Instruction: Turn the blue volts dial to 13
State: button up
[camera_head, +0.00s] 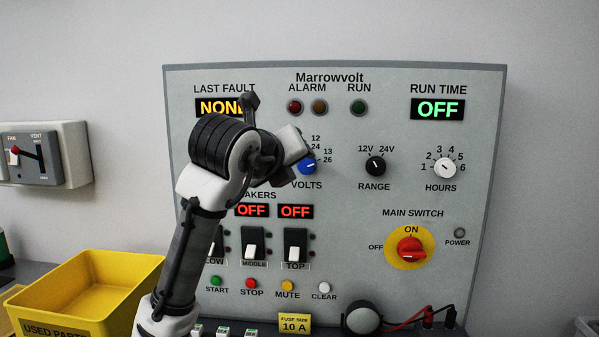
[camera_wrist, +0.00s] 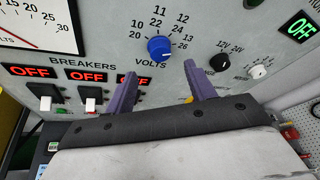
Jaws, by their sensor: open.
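The blue volts dial (camera_head: 308,167) is on the grey panel (camera_head: 340,220), right of my arm. The arm hides the left part of its scale in the head view. In the wrist view the blue dial (camera_wrist: 159,48) shows whole, with marks from 10/20 to 13/26 around its upper side. My gripper (camera_wrist: 162,64) is open and empty. Its two purple fingers stand apart, one lower left and one lower right of the dial in the picture. No contact with the dial shows.
The range dial (camera_head: 375,166) and the white hours dial (camera_head: 445,168) are to the right. The breaker switches (camera_head: 295,247) and a row of buttons are below. The red main switch (camera_head: 411,248) is lower right. A yellow bin (camera_head: 130,268) stands at the left.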

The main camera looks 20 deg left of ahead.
jog(key=b+v, duration=0.1)
jog(key=v, duration=0.5)
jog(key=shift+s, duration=0.35)
jog(key=shift+r, duration=0.15)
